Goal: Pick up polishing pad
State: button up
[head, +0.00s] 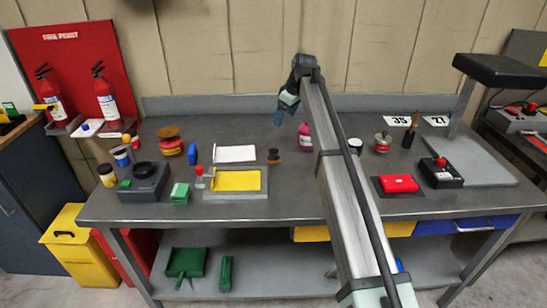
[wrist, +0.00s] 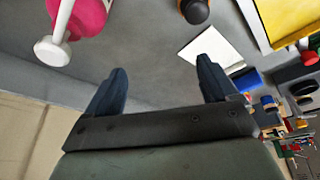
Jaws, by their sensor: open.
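I cannot tell for certain which thing is the polishing pad. One candidate is the round brown, yellow and red stack (head: 171,141) at the left back of the bench. Another is the small dark-topped piece with an orange-brown base (head: 274,155) right of the white sheet; it also shows at the top of the wrist view (wrist: 195,10). My gripper (head: 279,117) is raised above the back of the bench, apart from both. In the wrist view my gripper (wrist: 162,70) has its two dark blue fingers spread wide, with nothing between them.
A pink bottle (head: 304,136) stands close to my arm. A white sheet (head: 236,153), a yellow plate (head: 236,180), a blue item (head: 192,154) and a dark grey machine (head: 145,182) occupy the left side. A red case (head: 398,184) lies right. The bench's front middle is mostly clear.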

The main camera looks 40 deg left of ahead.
aim_at(273, 149)
jog(key=s+m+h, duration=0.2)
jog(key=s+h, duration=0.2)
jog(key=s, duration=0.3)
jog(key=f, duration=0.9)
jog(key=w+f, duration=0.1)
jog(key=f, duration=0.3)
jog(key=shift+a+f, duration=0.1)
jog(key=shift+f, duration=0.25)
jog(key=c, duration=1.2)
jog(key=shift+o, duration=0.2)
jog(key=shift+r, duration=0.15)
